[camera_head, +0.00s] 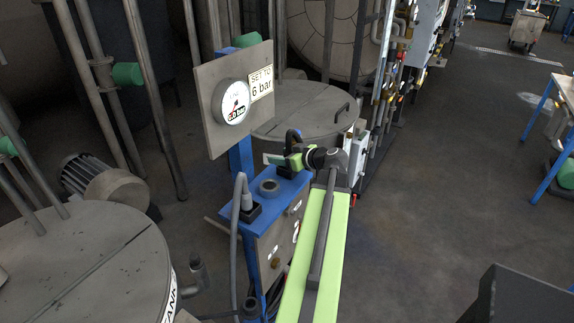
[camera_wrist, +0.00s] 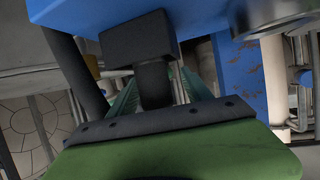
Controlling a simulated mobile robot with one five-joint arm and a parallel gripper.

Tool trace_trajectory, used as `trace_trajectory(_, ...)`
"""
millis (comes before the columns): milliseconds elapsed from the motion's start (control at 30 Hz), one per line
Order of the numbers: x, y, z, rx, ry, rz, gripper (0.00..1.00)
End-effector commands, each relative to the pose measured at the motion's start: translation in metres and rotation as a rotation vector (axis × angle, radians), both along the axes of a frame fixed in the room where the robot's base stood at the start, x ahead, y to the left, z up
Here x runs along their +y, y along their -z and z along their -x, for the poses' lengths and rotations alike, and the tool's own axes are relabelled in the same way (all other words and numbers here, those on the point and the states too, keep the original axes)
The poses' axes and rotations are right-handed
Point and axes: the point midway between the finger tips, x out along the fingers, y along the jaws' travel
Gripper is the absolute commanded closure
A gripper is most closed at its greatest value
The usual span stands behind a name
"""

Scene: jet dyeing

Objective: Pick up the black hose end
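The black hose end (camera_wrist: 153,85) is a short dark cylinder rising from a square black block (camera_wrist: 140,38) on the blue stand (camera_head: 262,208). In the wrist view it sits in front of my gripper (camera_wrist: 155,98), with ribbed teal finger surfaces showing on both sides of it. In the head view my gripper (camera_head: 276,160) reaches over the right side of the stand's top. A black hose (camera_head: 293,137) curves up beside it. The hose end is mostly hidden there by my gripper. Whether the fingers touch it or are closed on it cannot be seen.
A round metal ring fitting (camera_head: 268,186) is in the middle of the stand's top. A gauge panel (camera_head: 208,117) reading "SET TO 6 bar" rises behind. Tanks and pipes crowd the left; open floor (camera_head: 430,200) lies right.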

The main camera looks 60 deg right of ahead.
Motion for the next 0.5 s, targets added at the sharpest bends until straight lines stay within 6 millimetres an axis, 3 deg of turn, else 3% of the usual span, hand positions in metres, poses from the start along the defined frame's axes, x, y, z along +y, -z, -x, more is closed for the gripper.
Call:
trace_trajectory(67,-0.0023,-0.0003,0.0031,0.000,0.005,0.000,0.52)
trace_trajectory(433,-0.0067,-0.0002,0.0082,0.000,0.014,0.000,1.00)
trace_trajectory(500,-0.0070,-0.0003,0.0084,0.000,0.014,-0.001,1.00)
